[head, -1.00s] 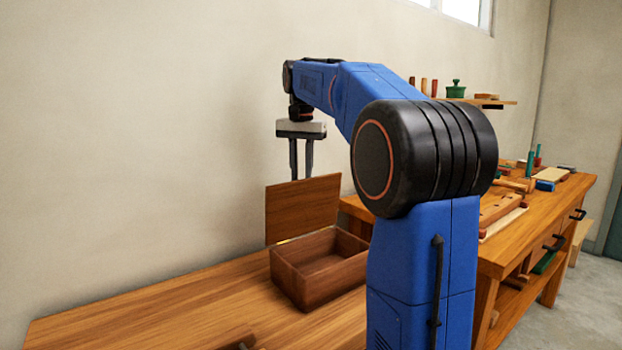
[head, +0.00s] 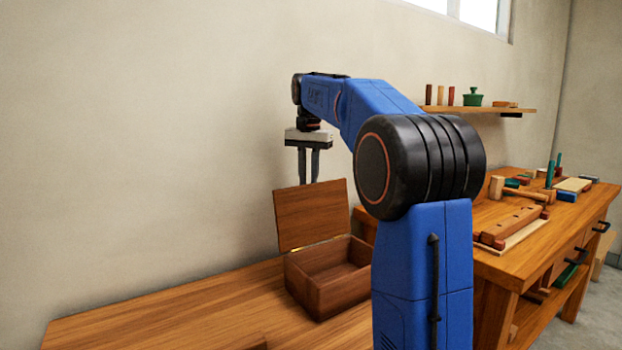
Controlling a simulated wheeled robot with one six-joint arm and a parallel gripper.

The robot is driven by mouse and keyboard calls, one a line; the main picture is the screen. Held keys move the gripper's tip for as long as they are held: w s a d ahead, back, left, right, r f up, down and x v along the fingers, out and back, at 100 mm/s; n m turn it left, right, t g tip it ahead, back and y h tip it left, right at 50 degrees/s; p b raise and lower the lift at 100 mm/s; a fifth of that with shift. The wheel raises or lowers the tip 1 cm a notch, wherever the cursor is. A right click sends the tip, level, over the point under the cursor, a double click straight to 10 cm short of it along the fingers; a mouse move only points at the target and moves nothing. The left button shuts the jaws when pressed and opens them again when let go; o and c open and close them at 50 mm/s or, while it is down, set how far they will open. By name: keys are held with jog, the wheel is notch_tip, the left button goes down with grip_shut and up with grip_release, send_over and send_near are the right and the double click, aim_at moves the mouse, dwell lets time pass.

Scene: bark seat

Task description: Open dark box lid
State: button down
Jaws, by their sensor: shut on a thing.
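The dark wooden box (head: 318,298) stands on the bench top in the head view, its hollow inside showing. Its lid (head: 311,216) stands up at the back left edge, open and about upright, perhaps leaning slightly back. My gripper (head: 308,180) is above the lid, fingers pointing down, with the fingertips at the lid's top edge. It is shut on the lid; the exact contact at the tips is small and partly hidden. My arm hides the right end of the box.
The wooden bench top (head: 180,315) is mostly clear left of the box. A plain wall (head: 150,140) rises close behind the lid. At right, a workbench (head: 510,262) carries a mallet (head: 518,190) and other tools. A shelf (head: 512,109) holds a green pot (head: 473,97).

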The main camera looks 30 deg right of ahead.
aim_at(305, 189)
jog(key=c, duration=1.5)
grip_release()
jog(key=f, duration=0.2)
jog(key=a+f+g, duration=0.1)
jog(key=shift+w+f, duration=0.1)
jog(key=shift+f, duration=0.3)
jog(key=shift+a, duration=0.25)
jog(key=shift+d+r, duration=0.15)
jog(key=shift+r, duration=0.25)
jog(key=shift+t, duration=0.6)
jog(key=r, duration=1)
jog(key=s+r, duration=0.1)
jog(key=r, duration=0.4)
jog(key=shift+d, duration=0.2)
